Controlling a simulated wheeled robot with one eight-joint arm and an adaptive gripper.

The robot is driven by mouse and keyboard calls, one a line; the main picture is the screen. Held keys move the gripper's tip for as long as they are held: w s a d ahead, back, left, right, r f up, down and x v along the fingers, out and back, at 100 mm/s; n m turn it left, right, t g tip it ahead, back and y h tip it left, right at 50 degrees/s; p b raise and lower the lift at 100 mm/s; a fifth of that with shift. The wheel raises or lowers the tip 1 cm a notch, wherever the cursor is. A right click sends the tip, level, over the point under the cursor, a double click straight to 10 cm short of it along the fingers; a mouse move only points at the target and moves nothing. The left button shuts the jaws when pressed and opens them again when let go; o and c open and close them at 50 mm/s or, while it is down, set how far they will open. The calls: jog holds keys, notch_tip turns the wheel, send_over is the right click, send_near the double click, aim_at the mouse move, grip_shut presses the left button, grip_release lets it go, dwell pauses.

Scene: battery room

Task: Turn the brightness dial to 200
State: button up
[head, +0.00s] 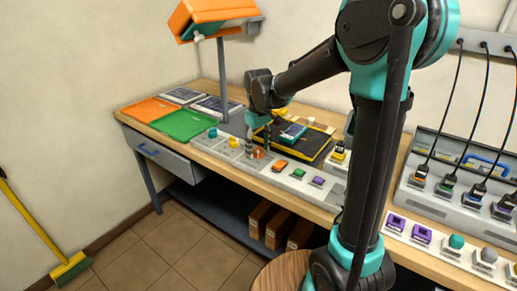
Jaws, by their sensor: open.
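A light control strip (328,189) along the front edge of the workbench carries a teal dial (212,133), a yellow dial (233,142) and an orange-brown knob (258,154). Any labels or numbers are too small to read, so I cannot tell which is the brightness dial or its setting. My gripper (258,149) points down, open, with its fingers on either side of the orange-brown knob. I cannot tell whether they touch it. The fingers partly hide the knob. An orange-shaded lamp (200,17) stands above the bench.
Orange (152,109) and green (186,124) mats lie at left. A black tray (310,150) holding a teal device (292,133) lies behind my gripper. Orange (280,165), green (298,173) and purple (318,181) controls sit right of it. Cabled plugs (447,183) stand farther right.

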aim_at(259, 148)
notch_tip(259, 148, up, 12)
dwell(0.5)
jog(key=shift+f, duration=0.1)
